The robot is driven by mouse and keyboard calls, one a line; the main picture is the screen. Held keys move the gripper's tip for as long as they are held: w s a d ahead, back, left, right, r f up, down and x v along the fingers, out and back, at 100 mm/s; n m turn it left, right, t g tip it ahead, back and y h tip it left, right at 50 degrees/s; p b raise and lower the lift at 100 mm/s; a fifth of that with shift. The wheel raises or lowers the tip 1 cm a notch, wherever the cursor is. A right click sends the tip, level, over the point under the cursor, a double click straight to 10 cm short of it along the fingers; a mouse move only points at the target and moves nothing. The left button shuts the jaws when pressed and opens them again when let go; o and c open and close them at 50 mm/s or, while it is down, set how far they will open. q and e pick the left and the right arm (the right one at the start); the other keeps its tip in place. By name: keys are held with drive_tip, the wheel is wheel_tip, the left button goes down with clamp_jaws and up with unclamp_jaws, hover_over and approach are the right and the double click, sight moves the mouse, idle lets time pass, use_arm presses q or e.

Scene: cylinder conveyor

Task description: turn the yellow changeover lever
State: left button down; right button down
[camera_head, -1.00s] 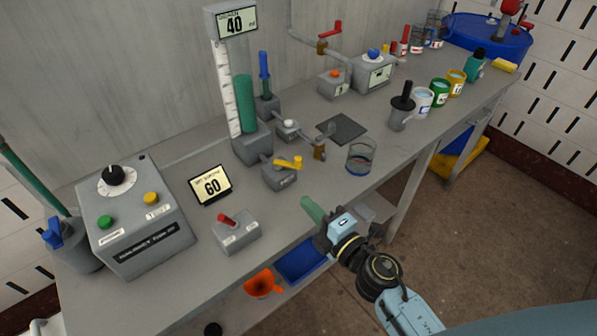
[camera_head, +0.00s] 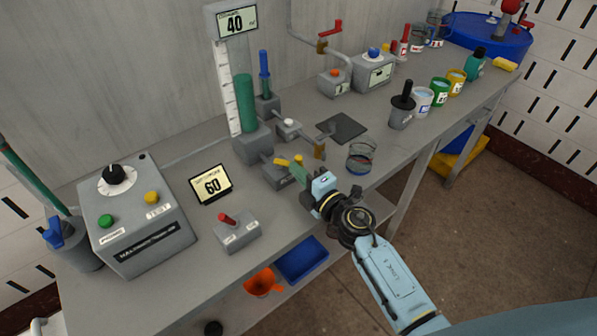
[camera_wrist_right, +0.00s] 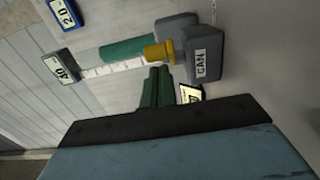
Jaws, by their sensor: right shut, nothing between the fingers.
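The yellow changeover lever (camera_head: 282,162) sits on top of a small grey box (camera_head: 277,178) in front of the cylinder stand. In the right wrist view the lever (camera_wrist_right: 158,52) shows just beyond my fingertips, beside the box labelled CAN (camera_wrist_right: 203,62). My right gripper (camera_head: 297,170) has green fingers, shut and empty, with the tips close to the lever's right end. Whether they touch it I cannot tell. In the right wrist view the fingers (camera_wrist_right: 157,75) point at the lever. My left gripper does not show.
The cylinder (camera_head: 244,103) with green liquid stands behind the lever. A clear beaker (camera_head: 361,158) stands right of my gripper, near the bench edge. A brass spout (camera_head: 319,150) is close by.

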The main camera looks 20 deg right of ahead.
sight(301, 163)
drive_tip(key=shift+w+d+n+g+y, duration=0.15)
drive_tip(key=shift+d+n+g+y, duration=0.1)
drive_tip(key=shift+n+y, duration=0.25)
drive_tip(key=shift+w+d+n+g+y, duration=0.1)
drive_tip(key=shift+d+n+g+y, duration=0.15)
drive_tip(key=shift+y, duration=0.35)
drive_tip(key=shift+w+d+n+g+y+b, duration=0.35)
drive_tip(key=shift+n+g+y+b, duration=0.2)
drive_tip(key=shift+n+y, duration=0.3)
drive_tip(key=shift+w+d+n+g+y+b, duration=0.3)
drive_tip(key=shift+n+g+y+b, duration=0.25)
drive_tip(key=shift+y, duration=0.4)
drive_tip(key=shift+w+d, duration=0.1)
drive_tip(key=shift+d, duration=0.1)
drive_tip(key=shift+w+d, duration=0.1)
drive_tip(key=shift+w, duration=0.1)
drive_tip(key=shift+s, duration=0.1)
drive_tip(key=shift+s+a, duration=0.2)
drive_tip(key=shift+s+a+r+p, duration=0.1)
drive_tip(key=shift+s+a+p, duration=0.35)
drive_tip(key=shift+s, duration=0.2)
drive_tip(key=shift+s+a+p, duration=0.3)
drive_tip(key=shift+s+p, duration=0.1)
drive_tip(key=shift+s, duration=0.2)
drive_tip(key=v, duration=1)
drive_tip(key=shift+w+d+b, duration=0.25)
drive_tip(key=shift+d+b, duration=0.15)
drive_tip(key=shift+d, duration=0.1)
